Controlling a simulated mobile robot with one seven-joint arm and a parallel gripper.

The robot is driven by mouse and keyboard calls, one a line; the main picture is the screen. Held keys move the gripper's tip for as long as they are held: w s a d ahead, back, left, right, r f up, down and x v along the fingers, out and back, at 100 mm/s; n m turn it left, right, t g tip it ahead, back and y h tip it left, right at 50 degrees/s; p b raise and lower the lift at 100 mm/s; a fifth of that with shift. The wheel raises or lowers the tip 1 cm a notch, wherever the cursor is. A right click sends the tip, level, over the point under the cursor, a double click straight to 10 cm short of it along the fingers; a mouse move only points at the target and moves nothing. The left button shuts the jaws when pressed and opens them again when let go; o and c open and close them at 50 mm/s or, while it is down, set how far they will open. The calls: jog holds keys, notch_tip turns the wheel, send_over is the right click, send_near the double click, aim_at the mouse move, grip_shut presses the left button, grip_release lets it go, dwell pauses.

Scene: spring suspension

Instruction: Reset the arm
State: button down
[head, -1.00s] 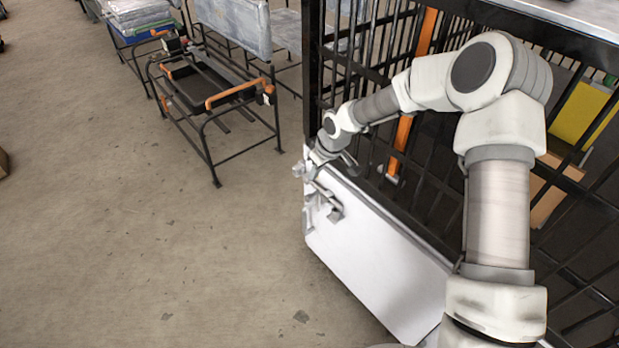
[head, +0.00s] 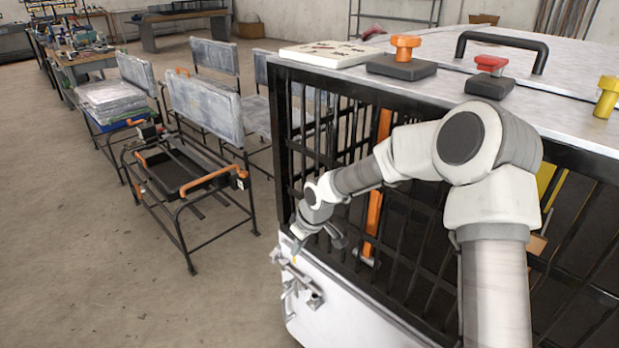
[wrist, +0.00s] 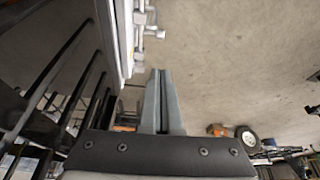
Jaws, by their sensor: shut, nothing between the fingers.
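My arm reaches across the right of the head view to my gripper (head: 297,236), at the upper left corner of the white panel (head: 345,312). In the wrist view my gripper (wrist: 158,75) has its two grey fingers together, with nothing between them. A metal latch (head: 298,277) on the panel lies just below the gripper in the head view. The latch also shows in the wrist view (wrist: 142,32), up and to the left of the fingertips, with a gap between.
A black barred cage (head: 420,230) stands right beside my arm. On its top are an orange button (head: 405,48), a red button (head: 490,65) and a black handle (head: 502,38). A black-framed cart (head: 185,180) and grey chairs (head: 208,105) stand left. The floor (head: 70,230) is clear at lower left.

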jog(key=s+d+r+m+t+h, duration=0.1)
jog(key=s+d+r+m+h, duration=0.1)
jog(key=s+d+r, duration=0.6)
jog(key=s+d+r+m+t+h, duration=0.15)
jog(key=s+d+r, duration=0.35)
jog(key=r, duration=0.5)
jog(key=s+d+r+m, duration=0.3)
jog(key=s+d, duration=0.1)
jog(key=s, duration=0.5)
jog(key=s+d+r+m, duration=0.4)
jog(key=s, duration=0.4)
notch_tip(320, 180, up, 18)
jog(key=p, duration=1.8)
jog(key=shift+s+a+t, duration=0.15)
jog(key=shift+a+t, duration=0.1)
jog(key=shift+t, duration=0.1)
